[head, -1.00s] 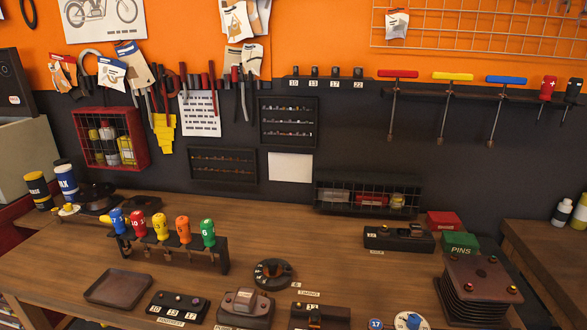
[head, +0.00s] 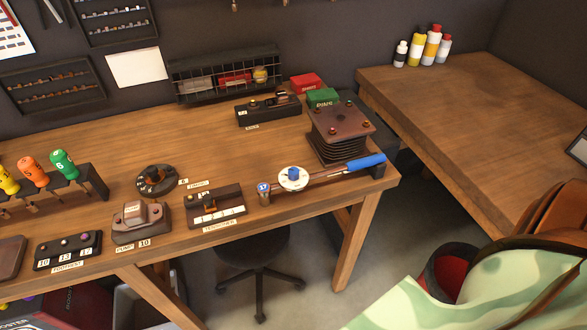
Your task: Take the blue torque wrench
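The blue torque wrench lies along the front right edge of the wooden workbench. Its blue handle (head: 366,162) points to the right, near a dark block at the bench corner. Its shaft runs left past a white round dial with a blue knob (head: 293,178), towards a metal socket with a blue "17" label (head: 263,190). The dial partly covers the shaft, and I cannot tell how the wrench is supported. Neither of my grippers is in view.
A finned cylinder block (head: 341,130) stands just behind the wrench. Left of it are a labelled tensioner tray (head: 216,207) and a screwdriver rack (head: 85,190). A stool (head: 258,270) stands under the bench. A green camouflage-patterned shape (head: 480,295) fills the lower right.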

